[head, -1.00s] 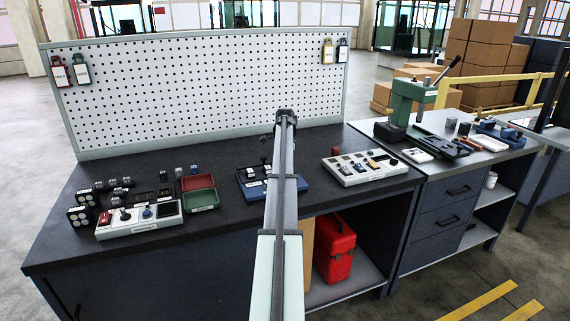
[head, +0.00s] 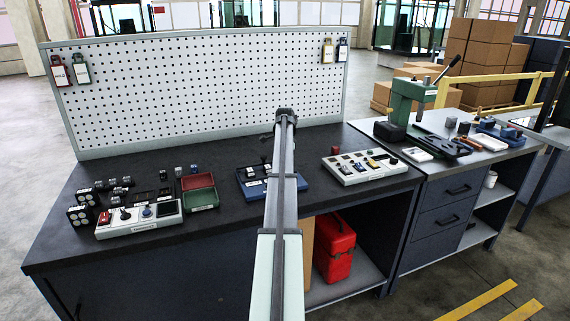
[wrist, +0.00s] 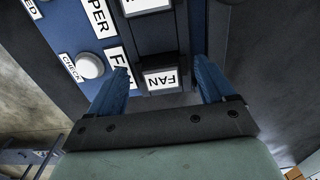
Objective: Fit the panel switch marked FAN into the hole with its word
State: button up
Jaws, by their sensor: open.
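The FAN switch (wrist: 162,80) is a dark block with a white face; its word reads upside down in the wrist view. It sits at the blue tray (wrist: 62,82), beside a label starting with F that a finger partly covers. My gripper (wrist: 161,68) is open, with one blue finger on each side of the switch; I cannot tell whether they touch it. In the head view the blue tray (head: 256,190) is partly behind my arm, which hides the switch. A hole marked FAN cannot be made out.
A white panel (head: 372,178) with switches lies right of the tray. A pegboard (head: 200,85) stands behind. The dark bench top is clear in front of the tray.

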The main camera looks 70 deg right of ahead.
notch_tip(320, 180, up, 14)
dwell(0.6)
